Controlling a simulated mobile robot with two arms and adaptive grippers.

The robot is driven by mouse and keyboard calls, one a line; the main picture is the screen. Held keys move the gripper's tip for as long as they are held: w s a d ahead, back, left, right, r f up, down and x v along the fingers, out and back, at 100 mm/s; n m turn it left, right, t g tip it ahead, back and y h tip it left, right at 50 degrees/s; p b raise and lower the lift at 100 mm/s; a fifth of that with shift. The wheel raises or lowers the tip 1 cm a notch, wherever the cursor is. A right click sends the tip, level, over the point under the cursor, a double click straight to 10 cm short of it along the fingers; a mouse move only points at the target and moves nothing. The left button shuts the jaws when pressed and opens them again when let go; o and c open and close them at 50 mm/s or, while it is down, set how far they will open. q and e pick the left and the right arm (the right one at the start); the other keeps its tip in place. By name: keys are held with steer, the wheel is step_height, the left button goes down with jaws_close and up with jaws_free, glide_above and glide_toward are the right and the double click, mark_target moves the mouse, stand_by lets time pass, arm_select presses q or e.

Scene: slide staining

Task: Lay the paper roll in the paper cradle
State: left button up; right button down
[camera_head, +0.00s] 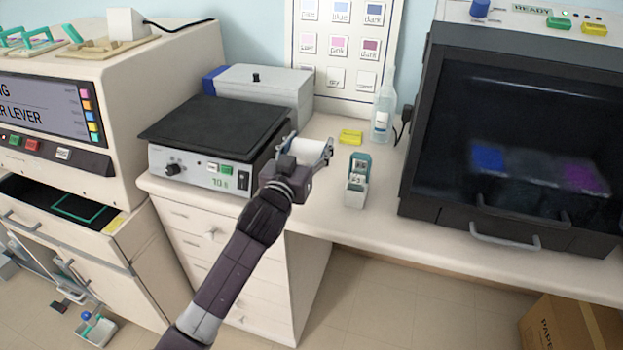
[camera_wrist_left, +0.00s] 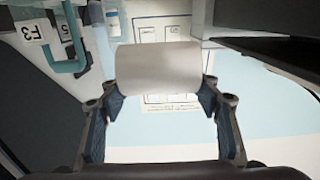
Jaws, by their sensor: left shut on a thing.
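The white paper roll (camera_head: 309,146) is held in my left gripper (camera_head: 304,151), raised over the counter just right of the black-topped instrument. My left gripper is shut on the roll, with one finger at each end. In the left wrist view the roll (camera_wrist_left: 158,68) lies crosswise between the fingertips (camera_wrist_left: 162,96). I cannot make out for certain which thing is the paper cradle. My right gripper is not in view.
A hot-plate-like instrument (camera_head: 205,168) stands left of my gripper. A small grey-green holder (camera_head: 356,185), a yellow block (camera_head: 350,137) and a clear bottle (camera_head: 383,115) stand to the right. A large dark-windowed cabinet (camera_head: 520,135) fills the right. Counter in front of the holder is clear.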

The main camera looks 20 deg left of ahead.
mark_target(310, 162)
arm_select(q)
step_height(310, 162, down, 5)
steer(key=shift+f, duration=0.1)
step_height(310, 162, down, 5)
steer(key=shift+r, duration=0.1)
steer(key=shift+b, duration=0.3)
steer(key=shift+f, duration=0.25)
steer(key=o, duration=1.3)
steer(key=shift+c, duration=0.2)
